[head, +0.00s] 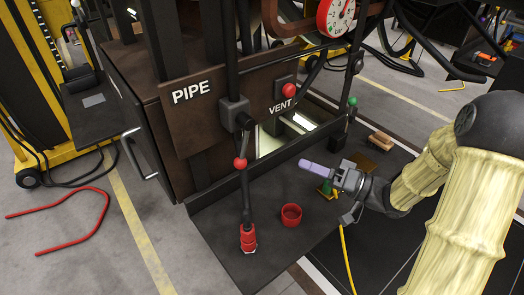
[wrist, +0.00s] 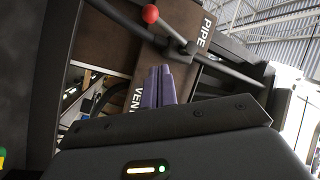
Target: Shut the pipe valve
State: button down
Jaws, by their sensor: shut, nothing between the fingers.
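The pipe valve (head: 236,110) is a dark grey block on a vertical pipe, beside the white PIPE label (head: 191,92). Its lever ends in a red ball (head: 240,162), which hangs below the block, roughly along the pipe. In the wrist view the red ball (wrist: 150,14) and the lever show at the top, beyond my fingers. My gripper (head: 316,168) has purple fingers, shut and empty. It is to the right of the red ball, apart from it, above the dark shelf. The purple fingers also show in the wrist view (wrist: 166,85).
A second red knob (head: 289,90) sits above the VENT label (head: 281,105). A red and white gauge (head: 338,15) is above right. A red cup (head: 291,215) and a red coupling (head: 248,238) are on the shelf (head: 215,220). A green knob (head: 352,102) stands right.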

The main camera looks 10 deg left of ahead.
aim_at(244, 146)
jog(key=m, duration=0.3)
jog(key=w+a+f+m+t, duration=0.1)
jog(key=m, duration=0.3)
jog(key=w+m+p, duration=0.1)
jog(key=m, duration=0.3)
jog(key=shift+a+f+h, duration=0.2)
jog(key=shift+a+h, duration=0.05)
jog(key=shift+h, duration=0.15)
jog(key=shift+a, duration=0.1)
jog(key=a+r+p, duration=0.2)
jog(key=a+p, duration=0.3)
jog(key=a, duration=0.6)
jog(key=shift+s+a+p, duration=0.15)
jog(key=shift+s+p, duration=0.15)
jog(key=shift+p, duration=0.1)
jog(key=shift+w+a+r+m+t, duration=0.1)
jog(key=shift+m+t, duration=0.2)
jog(key=shift+m, duration=0.1)
